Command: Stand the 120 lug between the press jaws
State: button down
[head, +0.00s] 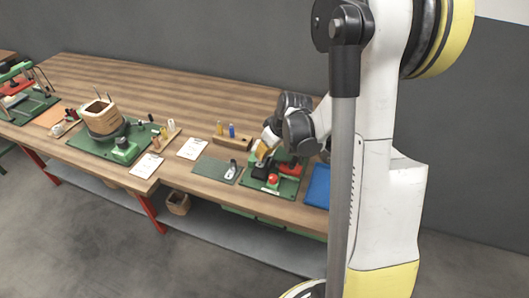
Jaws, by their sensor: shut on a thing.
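My gripper (267,142) reaches in from the right and points down to the left, just above the press (272,179). It is shut on a small tan-orange piece (262,151). The piece is too small here to read any size mark, so I cannot tell for sure that it is the 120 lug. The press has a green base with black and red parts. Its jaws are partly hidden by the gripper and the held piece, and I cannot tell whether the piece is between them or above them.
A wooden rack (232,143) with a yellow and a blue peg stands behind. A grey-green mat (211,170) with a silver part (232,169) lies left of the press, a blue mat (318,186) right.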

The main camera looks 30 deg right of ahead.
jog(key=shift+f+b, duration=0.45)
jog(key=shift+f, duration=0.1)
jog(key=shift+f, duration=0.1)
jog(key=shift+f+b, duration=0.45)
jog(key=shift+b, duration=0.05)
jog(key=shift+r, duration=0.15)
jog(key=shift+r+p, duration=1)
jog(key=shift+r, duration=0.25)
jog(key=shift+f+b, duration=0.4)
jog(key=shift+b, duration=0.05)
dwell(0.5)
jog(key=shift+f+b, duration=0.45)
jog(key=shift+f, duration=0.15)
